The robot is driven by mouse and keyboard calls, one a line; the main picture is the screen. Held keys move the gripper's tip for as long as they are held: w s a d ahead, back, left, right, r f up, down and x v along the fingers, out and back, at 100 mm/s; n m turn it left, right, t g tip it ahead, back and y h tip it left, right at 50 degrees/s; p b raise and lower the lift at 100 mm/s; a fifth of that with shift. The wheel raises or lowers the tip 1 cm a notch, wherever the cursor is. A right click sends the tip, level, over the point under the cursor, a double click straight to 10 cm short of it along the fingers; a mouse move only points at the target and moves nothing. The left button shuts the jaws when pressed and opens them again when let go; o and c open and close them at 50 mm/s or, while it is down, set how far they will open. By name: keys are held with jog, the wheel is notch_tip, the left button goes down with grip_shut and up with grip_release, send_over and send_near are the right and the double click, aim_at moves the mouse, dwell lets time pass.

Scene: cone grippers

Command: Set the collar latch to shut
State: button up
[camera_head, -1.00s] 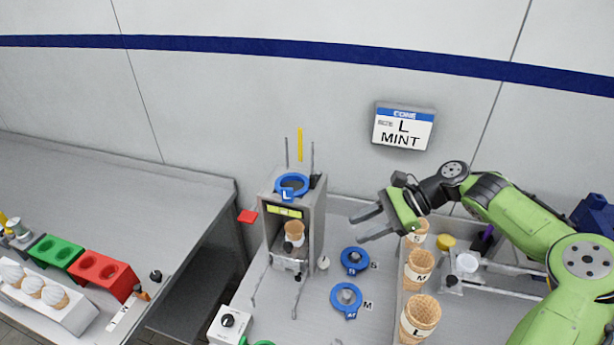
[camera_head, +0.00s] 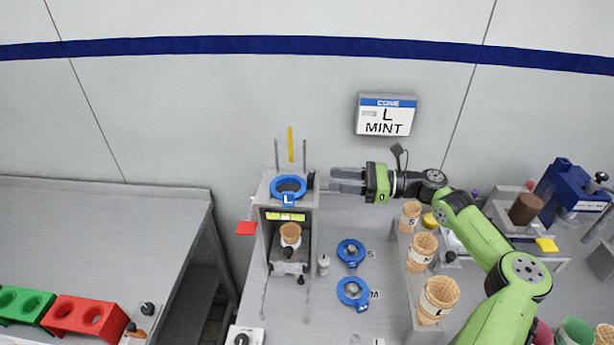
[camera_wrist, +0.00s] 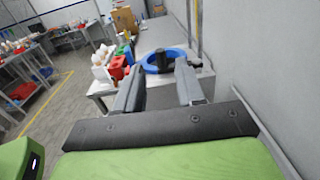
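The grey stand (camera_head: 263,240) carries a blue collar ring marked L (camera_head: 288,188) on top. A dark knob (camera_head: 311,180), which looks like the collar latch, sits at the ring's right side. Whether the latch is open or shut I cannot tell. My gripper (camera_head: 334,180) is level with the knob, just to its right, fingers pointing left. In the wrist view my gripper (camera_wrist: 160,68) has its fingers apart, with the dark knob (camera_wrist: 163,63) and the blue ring (camera_wrist: 150,60) ahead between and beyond the fingertips. Nothing is held.
A cone (camera_head: 290,233) stands inside the stand. Thin upright rods and a yellow strip (camera_head: 290,144) rise behind the ring. Blue rings marked S (camera_head: 351,252) and M (camera_head: 353,292) lie on the table to the right. A rack of cones (camera_head: 423,250) stands below my arm.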

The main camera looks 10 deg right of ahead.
aim_at(309, 176)
jog(key=x, duration=0.7)
jog(key=shift+w+a, duration=0.15)
jog(key=shift+a, duration=0.15)
jog(key=shift+d, duration=0.1)
grip_shut()
